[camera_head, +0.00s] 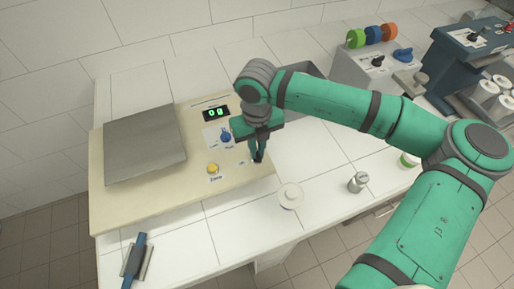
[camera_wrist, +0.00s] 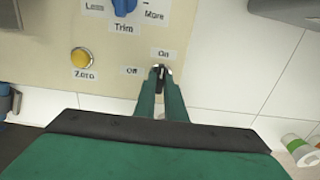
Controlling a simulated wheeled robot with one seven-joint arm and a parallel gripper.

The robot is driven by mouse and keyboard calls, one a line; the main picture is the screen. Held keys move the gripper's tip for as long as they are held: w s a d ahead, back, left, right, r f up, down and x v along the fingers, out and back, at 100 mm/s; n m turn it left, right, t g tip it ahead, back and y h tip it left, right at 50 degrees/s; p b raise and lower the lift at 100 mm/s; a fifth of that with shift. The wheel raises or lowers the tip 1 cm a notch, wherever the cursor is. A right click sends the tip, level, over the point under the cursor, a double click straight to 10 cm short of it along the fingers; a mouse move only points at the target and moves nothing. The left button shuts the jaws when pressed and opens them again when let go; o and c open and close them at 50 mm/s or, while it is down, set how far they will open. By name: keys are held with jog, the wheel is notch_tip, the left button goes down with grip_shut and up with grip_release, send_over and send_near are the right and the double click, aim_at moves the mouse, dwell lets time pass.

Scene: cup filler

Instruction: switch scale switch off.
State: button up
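The scale is a beige board (camera_head: 113,210) with a grey weighing plate (camera_head: 145,145) and a lit green display (camera_head: 215,113). Its small black scale switch (camera_wrist: 160,72) sits between an "Off" label on the left and an "On" label above, in the wrist view. My gripper (camera_head: 259,158) points down at the board's right edge. In the wrist view its green fingers (camera_wrist: 160,78) stand close on either side of the switch knob and appear shut on it. The fingers partly hide the knob, so its exact direction is hard to read. In the head view the switch is hidden by the gripper.
A yellow Zero button (camera_wrist: 81,59) and a blue Trim knob (camera_wrist: 124,5) are left of the switch. A white round container (camera_head: 290,196) and a small metal cylinder (camera_head: 358,182) stand on the white-tiled counter. A grey machine (camera_head: 365,72) stands behind. A blue-handled tool (camera_head: 134,262) lies front left.

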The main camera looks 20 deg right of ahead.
grip_shut()
jog(key=n, duration=0.3)
jog(key=shift+d+n, duration=0.1)
jog(key=shift+n, duration=0.2)
jog(key=n, duration=1)
jog(key=shift+n, duration=2.1)
jog(key=o, duration=0.6)
grip_release()
